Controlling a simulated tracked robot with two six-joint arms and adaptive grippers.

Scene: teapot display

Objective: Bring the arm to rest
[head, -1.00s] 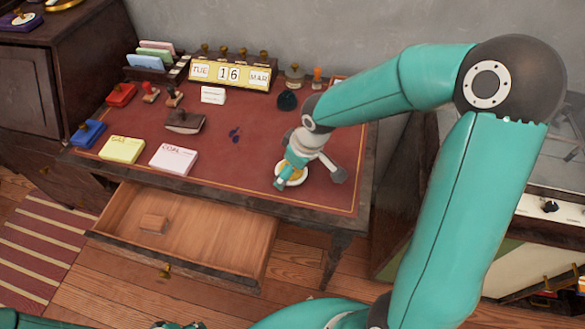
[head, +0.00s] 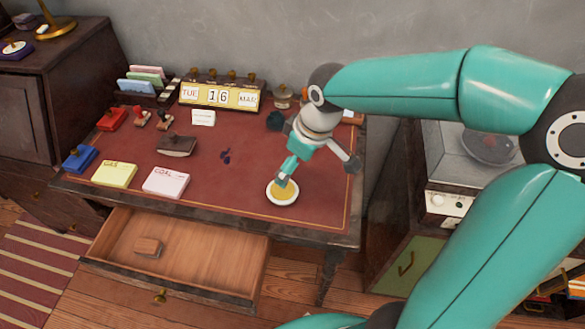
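My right arm reaches in from the right over the red-topped desk (head: 235,185). Its gripper (head: 319,170) is open and empty, with its two fingers spread apart. One finger overlaps the far edge of a small white dish (head: 272,200) with a yellow filling (head: 284,192); I cannot tell whether it touches. The other finger is to the right, over the desk's right side. My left gripper is not in view.
A yellow calendar (head: 218,96) reading TUE 16 stands at the back. Stamps, ink pads and the yellow and pink note blocks (head: 166,183) are on the left. An open drawer (head: 190,255) juts out in front. A stove-like unit (head: 440,170) is at right.

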